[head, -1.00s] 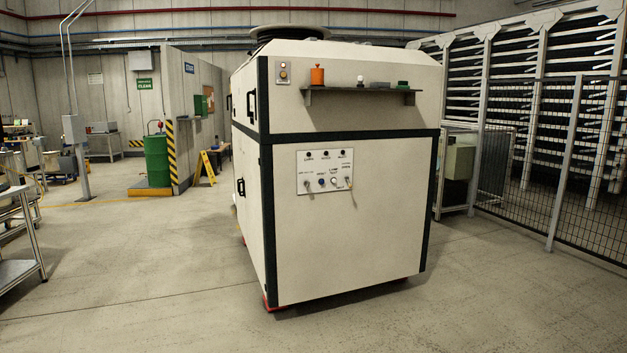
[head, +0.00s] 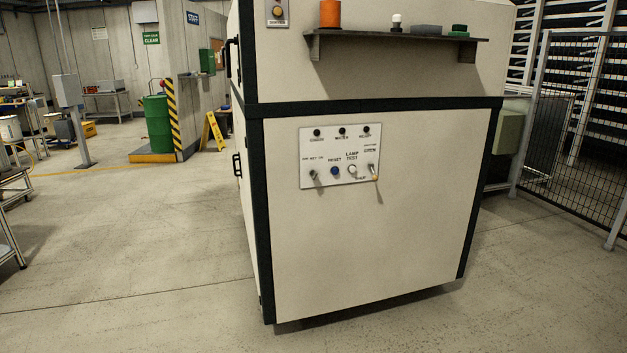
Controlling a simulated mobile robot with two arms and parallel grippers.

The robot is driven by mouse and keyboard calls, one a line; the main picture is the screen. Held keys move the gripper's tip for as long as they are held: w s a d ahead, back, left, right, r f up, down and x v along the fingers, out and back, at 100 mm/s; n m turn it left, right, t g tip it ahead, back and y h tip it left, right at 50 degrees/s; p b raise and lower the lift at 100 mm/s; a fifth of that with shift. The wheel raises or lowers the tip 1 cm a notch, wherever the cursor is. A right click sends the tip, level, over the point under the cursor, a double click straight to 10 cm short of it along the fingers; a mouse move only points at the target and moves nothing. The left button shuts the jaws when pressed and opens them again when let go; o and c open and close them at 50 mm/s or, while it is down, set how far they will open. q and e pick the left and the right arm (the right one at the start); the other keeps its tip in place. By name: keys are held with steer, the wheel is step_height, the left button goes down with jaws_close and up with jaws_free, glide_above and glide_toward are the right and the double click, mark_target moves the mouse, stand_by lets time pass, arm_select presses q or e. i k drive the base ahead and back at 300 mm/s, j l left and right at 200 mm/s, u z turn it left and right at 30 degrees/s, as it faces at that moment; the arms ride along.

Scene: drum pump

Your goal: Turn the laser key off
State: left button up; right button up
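A white control panel (head: 339,157) is mounted on the front of a large cream machine cabinet (head: 370,245) with dark edge trim. The panel has a row of dark round indicators along its top. Below them are a switch or key at the left (head: 314,175), a blue button (head: 334,171), a white lamp test button (head: 352,169) and a switch or key at the right (head: 372,171). The labels are too small to tell which one is the laser key, or how it is turned. Neither of my grippers shows in the head view.
A shelf (head: 390,37) above the panel juts out and holds an orange cylinder (head: 330,14) and small items. A mesh fence (head: 567,120) stands at the right. A green drum (head: 158,125) and a yellow floor sign (head: 213,131) are behind left. The floor before the cabinet is clear.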

mark_target(312, 174)
steer(key=i+l+z, duration=0.1)
steer(key=i, duration=0.35)
steer(key=i+l, duration=0.2)
steer(key=i, duration=0.3)
steer(key=z, duration=0.05)
